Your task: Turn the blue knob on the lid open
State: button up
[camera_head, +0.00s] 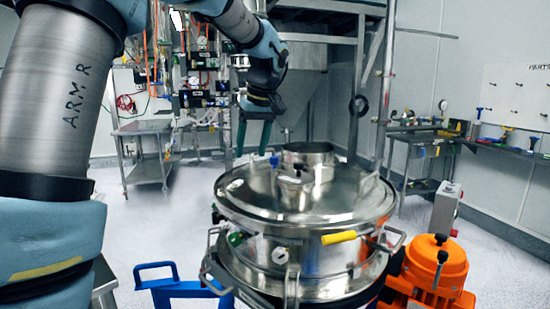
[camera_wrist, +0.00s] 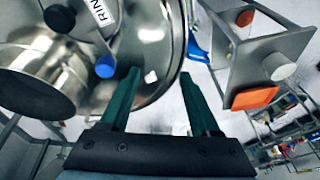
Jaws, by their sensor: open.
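The blue knob (camera_wrist: 106,66) sits on the shiny metal lid (camera_wrist: 150,38) in the wrist view, left of my fingers. In the head view my gripper (camera_head: 253,140) hangs above the back left of the round lid (camera_head: 325,200).
A metal collar (camera_head: 308,150) and a black knob (camera_wrist: 59,18) stand on the lid. A yellow handle (camera_head: 338,237) and an orange motor (camera_head: 435,268) are at the vessel's front and right. A steel cart (camera_head: 148,170) stands at the back left, with open floor near it.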

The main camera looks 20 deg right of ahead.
aim_at(276, 158)
jog(key=s+d+r+n+t, duration=0.1)
jog(key=s+d+r+n, duration=0.1)
jog(key=d+r, duration=0.6)
jog(key=p+x, duration=0.1)
jog(key=x, duration=0.7)
jog(key=p+x, duration=0.1)
jog(key=x, duration=0.3)
jog(key=shift+d+p, duration=0.35)
grip_shut()
